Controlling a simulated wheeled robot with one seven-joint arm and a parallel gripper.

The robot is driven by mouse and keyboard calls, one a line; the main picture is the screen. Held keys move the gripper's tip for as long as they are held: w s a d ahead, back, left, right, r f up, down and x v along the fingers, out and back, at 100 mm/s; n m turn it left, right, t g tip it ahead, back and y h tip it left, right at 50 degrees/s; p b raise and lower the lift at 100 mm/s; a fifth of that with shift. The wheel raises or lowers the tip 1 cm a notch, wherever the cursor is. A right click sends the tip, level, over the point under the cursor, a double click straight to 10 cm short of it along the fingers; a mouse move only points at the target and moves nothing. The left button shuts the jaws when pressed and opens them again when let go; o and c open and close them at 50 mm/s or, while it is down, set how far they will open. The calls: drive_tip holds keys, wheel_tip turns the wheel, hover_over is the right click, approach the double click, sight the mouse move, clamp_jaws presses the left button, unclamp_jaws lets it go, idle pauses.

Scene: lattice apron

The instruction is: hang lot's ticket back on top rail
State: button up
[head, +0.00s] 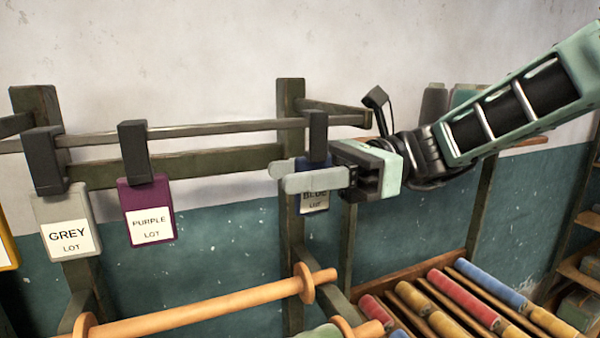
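The blue lot ticket (314,203) hangs upright below its black hook (318,135), which overlaps the top rail (220,127) near the right post. Whether the hook bears on the rail cannot be told. My gripper (292,176) comes in from the right, its two pale fingers on the front and back of the ticket's upper part, close together and shut on it. The front finger and gripper body hide part of the ticket and its label. To the left, the purple lot ticket (149,207) and grey lot ticket (66,222) hang by black hooks on the same rail.
A green wooden post (290,105) stands just behind the ticket. A wooden roller (210,311) lies below. A rack of coloured rolls (462,298) is at the lower right. A yellow-edged ticket (7,240) is cut off at the left edge.

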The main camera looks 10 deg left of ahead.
drive_tip(key=b+v, duration=0.6)
drive_tip(key=v, duration=1.1)
drive_tip(key=s+a+f+n+t+h+b, duration=0.1)
drive_tip(key=s+a+f+n+h, duration=0.2)
drive_tip(key=s+f, duration=0.55)
drive_tip(key=s+a+f+n+t+h+b, duration=0.1)
drive_tip(key=s+f+n+t+h, duration=0.15)
drive_tip(key=s+f+h, duration=0.6)
drive_tip(key=s+d+f+n+t+h+b, duration=0.1)
drive_tip(key=s+d+f+n+t, duration=0.1)
drive_tip(key=f+n, duration=0.5)
drive_tip(key=s+d+f+n+t+h+b, duration=0.1)
drive_tip(key=s+d+f+n+t+h, duration=0.1)
drive_tip(key=d+f+n, duration=0.5)
wheel_tip(320, 180, down, 2)
drive_tip(key=shift+s+d+f+t+b, duration=0.15)
drive_tip(key=shift+s+t+b, duration=0.25)
drive_tip(key=shift+s+t, duration=0.5)
